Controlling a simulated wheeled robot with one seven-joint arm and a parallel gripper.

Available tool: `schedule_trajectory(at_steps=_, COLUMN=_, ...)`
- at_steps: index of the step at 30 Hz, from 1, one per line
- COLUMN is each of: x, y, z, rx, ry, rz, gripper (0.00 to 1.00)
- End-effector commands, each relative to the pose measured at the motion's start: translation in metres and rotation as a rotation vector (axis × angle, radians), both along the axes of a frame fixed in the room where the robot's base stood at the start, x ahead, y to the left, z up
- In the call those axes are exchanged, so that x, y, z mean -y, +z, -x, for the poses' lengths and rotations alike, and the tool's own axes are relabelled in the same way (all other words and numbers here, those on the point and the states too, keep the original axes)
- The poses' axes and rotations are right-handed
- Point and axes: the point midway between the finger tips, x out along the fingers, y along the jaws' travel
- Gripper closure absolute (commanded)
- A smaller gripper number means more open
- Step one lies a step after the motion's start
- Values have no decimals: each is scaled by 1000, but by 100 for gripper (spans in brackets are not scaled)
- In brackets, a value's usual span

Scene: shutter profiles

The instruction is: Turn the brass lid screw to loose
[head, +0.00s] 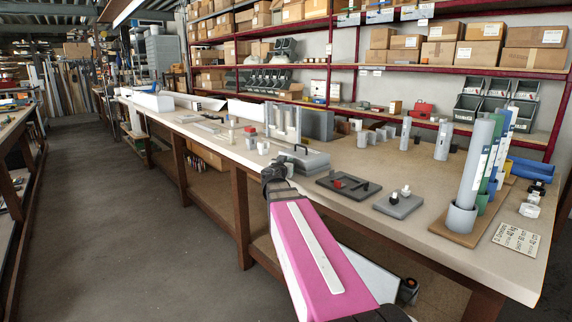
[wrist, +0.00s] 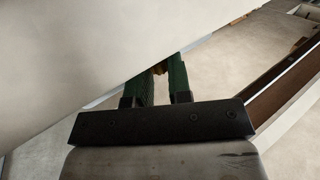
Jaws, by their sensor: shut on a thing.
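My gripper (wrist: 160,82) shows in the wrist view with two green fingers, their tips partly hidden by a large pale surface (wrist: 80,60). A small brass-coloured piece, the brass lid screw (wrist: 160,69), shows between the fingertips, and they are shut on it. Most of the screw is hidden, so its turn position cannot be seen. In the head view my pink arm reaches to the bench's front edge, and its dark wrist is beside a grey case with a black handle (head: 303,161). The fingers and screw cannot be made out there.
The long bench (head: 440,240) carries a dark tray (head: 340,188) with a red knob, a grey block with knobs (head: 398,204), and upright tubes in a stand (head: 474,170) at right. Shelves with cartons stand behind. The aisle floor (head: 120,220) at left is clear.

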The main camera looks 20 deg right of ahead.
Motion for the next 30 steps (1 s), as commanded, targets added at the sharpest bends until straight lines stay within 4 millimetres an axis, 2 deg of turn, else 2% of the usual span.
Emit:
schedule_trajectory(at_steps=9, x=2, y=0, z=1, rx=1, ry=105, rz=-1, gripper=100)
schedule_trajectory(at_steps=24, x=1, y=0, z=0, rx=1, ry=122, rz=1, gripper=100)
schedule_trajectory(at_steps=25, x=1, y=0, z=0, rx=1, ry=122, rz=1, gripper=75)
schedule_trajectory(at_steps=27, x=1, y=0, z=0, rx=1, ry=122, rz=1, gripper=56)
schedule_trajectory(at_steps=30, x=2, y=0, z=0, rx=0, ry=119, rz=-1, gripper=56)
